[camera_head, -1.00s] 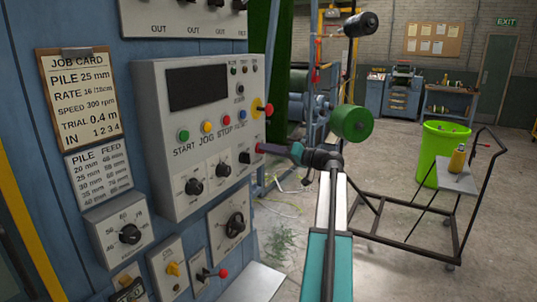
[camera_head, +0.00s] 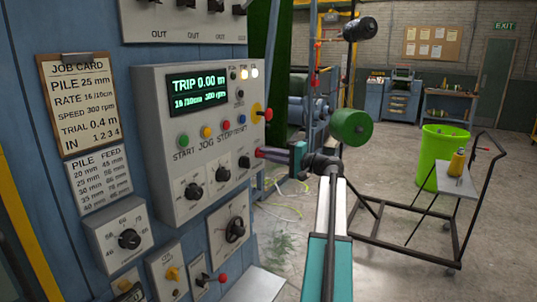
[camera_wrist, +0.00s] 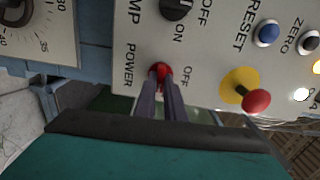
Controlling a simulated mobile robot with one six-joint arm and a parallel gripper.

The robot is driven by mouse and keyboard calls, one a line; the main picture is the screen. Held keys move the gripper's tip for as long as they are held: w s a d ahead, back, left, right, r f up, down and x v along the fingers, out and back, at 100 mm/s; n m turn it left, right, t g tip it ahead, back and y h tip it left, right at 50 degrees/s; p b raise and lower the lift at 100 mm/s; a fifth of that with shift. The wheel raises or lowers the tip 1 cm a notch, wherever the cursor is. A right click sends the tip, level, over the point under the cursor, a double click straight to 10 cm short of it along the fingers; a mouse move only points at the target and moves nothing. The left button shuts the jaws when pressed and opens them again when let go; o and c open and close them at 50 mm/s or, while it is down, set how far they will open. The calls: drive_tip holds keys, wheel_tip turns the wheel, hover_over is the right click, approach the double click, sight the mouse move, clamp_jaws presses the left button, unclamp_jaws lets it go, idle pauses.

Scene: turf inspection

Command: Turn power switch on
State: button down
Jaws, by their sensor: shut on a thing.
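The red power switch (camera_wrist: 160,70) is on the lower edge of the grey control panel (camera_head: 150,140), beside the labels POWER and OFF in the wrist view. My gripper (camera_wrist: 160,84) is shut on the switch, with a finger on each side of its red knob. In the head view my gripper (camera_head: 262,153) reaches the panel's right edge from the right, and the knob is mostly hidden there. The panel display (camera_head: 198,88) is lit green and reads TRIP 0.00 m and 300 rpm. Two lamps (camera_head: 249,73) at the panel's upper right glow.
A red emergency stop knob (camera_wrist: 256,101) on a yellow collar sits close to my gripper. A black lamp switch (camera_wrist: 176,8) and a blue reset button (camera_wrist: 267,33) are nearby. A cart (camera_head: 410,220) and a green bin (camera_head: 440,150) stand on the floor at right.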

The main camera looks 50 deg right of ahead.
drive_tip(key=shift+m, duration=0.3)
drive_tip(key=c, duration=1.8)
unclamp_jaws()
drive_tip(key=shift+c, duration=0.2)
drive_tip(key=b+v, duration=0.3)
drive_tip(key=v, duration=1)
drive_tip(key=shift+s, duration=0.4)
drive_tip(key=shift+d+f, duration=0.1)
